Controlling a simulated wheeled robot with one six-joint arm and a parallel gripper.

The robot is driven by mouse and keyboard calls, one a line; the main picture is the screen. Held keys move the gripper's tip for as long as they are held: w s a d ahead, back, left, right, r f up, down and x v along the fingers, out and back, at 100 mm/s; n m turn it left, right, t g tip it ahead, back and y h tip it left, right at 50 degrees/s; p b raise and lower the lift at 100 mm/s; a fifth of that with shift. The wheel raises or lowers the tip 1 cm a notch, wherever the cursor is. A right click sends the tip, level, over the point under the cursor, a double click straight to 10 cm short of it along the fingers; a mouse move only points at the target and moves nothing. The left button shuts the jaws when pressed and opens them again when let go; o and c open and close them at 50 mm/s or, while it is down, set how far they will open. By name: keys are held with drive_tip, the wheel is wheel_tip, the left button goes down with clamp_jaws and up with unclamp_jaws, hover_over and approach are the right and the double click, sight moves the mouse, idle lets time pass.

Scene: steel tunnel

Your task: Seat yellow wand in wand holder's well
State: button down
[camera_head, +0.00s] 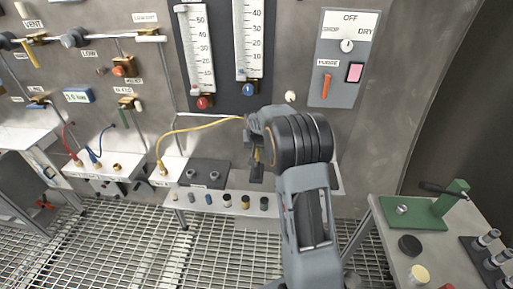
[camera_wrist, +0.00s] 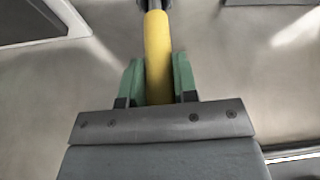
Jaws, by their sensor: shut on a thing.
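The yellow wand (camera_wrist: 158,50) stands between the two green finger pads of my gripper (camera_wrist: 158,82) in the wrist view, with a dark grey end at the top edge. In the head view my gripper (camera_head: 257,160) is shut on the wand in front of the panel, above the shelf, and my wrist hides most of the wand. A yellow hose (camera_head: 205,124) arches from a brass fitting at the left to my gripper. A dark block with round wells (camera_head: 205,173), possibly the wand holder, sits on the shelf left of my gripper. I cannot tell whether the wand touches anything below.
A row of small coloured plugs (camera_head: 228,199) lines the lower shelf. Two gauges (camera_head: 248,40) and a switch box (camera_head: 342,60) are on the steel wall. A side table (camera_head: 415,225) with a green stand (camera_head: 440,208) is at the right. Red and blue hoses (camera_head: 95,153) are at the left.

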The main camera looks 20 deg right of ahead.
drive_tip(key=shift+f, duration=0.25)
drive_tip(key=c, duration=0.9)
unclamp_jaws()
drive_tip(key=shift+r, duration=0.1)
drive_tip(key=shift+s+r, duration=0.1)
drive_tip(key=shift+r, duration=0.5)
drive_tip(key=v, duration=1.1)
drive_tip(key=s+a+n, duration=0.1)
drive_tip(key=s+a, duration=0.2)
drive_tip(key=s, duration=0.5)
drive_tip(key=s+a+f+n+y, duration=0.1)
drive_tip(key=s+a, duration=0.3)
drive_tip(key=s, duration=0.5)
drive_tip(key=s+a+f+n, duration=0.1)
drive_tip(key=s+a+n, duration=0.1)
drive_tip(key=s, duration=0.7)
drive_tip(key=shift+a+f+n+y+b, duration=0.1)
drive_tip(key=shift+a+n+y+b, duration=0.25)
drive_tip(key=shift+a, duration=0.45)
